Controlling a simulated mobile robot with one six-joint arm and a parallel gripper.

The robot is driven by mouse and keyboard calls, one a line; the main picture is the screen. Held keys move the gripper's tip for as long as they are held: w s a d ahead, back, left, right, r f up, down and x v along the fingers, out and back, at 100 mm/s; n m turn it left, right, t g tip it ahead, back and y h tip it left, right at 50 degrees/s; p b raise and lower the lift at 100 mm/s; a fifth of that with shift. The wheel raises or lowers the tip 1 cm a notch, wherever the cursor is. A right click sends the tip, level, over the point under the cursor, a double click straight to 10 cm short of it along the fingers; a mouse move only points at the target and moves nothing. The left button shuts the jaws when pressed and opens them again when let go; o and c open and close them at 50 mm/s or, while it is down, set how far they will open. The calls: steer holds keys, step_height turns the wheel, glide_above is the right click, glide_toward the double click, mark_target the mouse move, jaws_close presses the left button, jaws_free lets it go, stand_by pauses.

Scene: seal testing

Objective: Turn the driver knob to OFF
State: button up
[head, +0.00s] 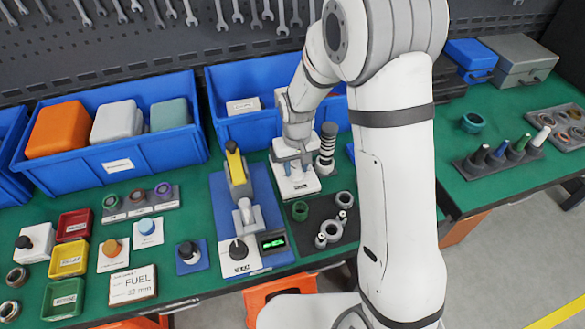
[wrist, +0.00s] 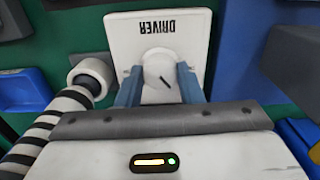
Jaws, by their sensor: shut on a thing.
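The driver unit is a white box (wrist: 195,30) marked DRIVER, seen upside down in the wrist view; it also shows in the head view (head: 302,188). Its pale round knob (wrist: 158,70) has a short dark pointer line, slanting down to the right in the wrist view. My gripper (wrist: 158,88) has its two blue fingers on either side of the knob, shut on it. In the head view my gripper (head: 293,165) points down over the box and hides the knob. I cannot read any OFF mark.
A black-and-white striped tool (head: 327,145) stands close beside the box. A blue bin (head: 235,122) is behind it.

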mark_target(296, 170)
steer(key=shift+s+f+m, duration=0.25)
steer(key=shift+s+m, duration=0.05)
steer(key=shift+m, duration=0.3)
steer(key=o, duration=1)
steer(key=shift+w+r, duration=0.1)
steer(key=shift+r, duration=0.05)
steer(key=shift+w+r, duration=0.1)
steer(key=shift+r, duration=0.45)
step_height(296, 170, up, 7)
steer(key=shift+f+b, duration=0.15)
steer(key=shift+b, duration=0.2)
steer(key=shift+c, duration=0.2)
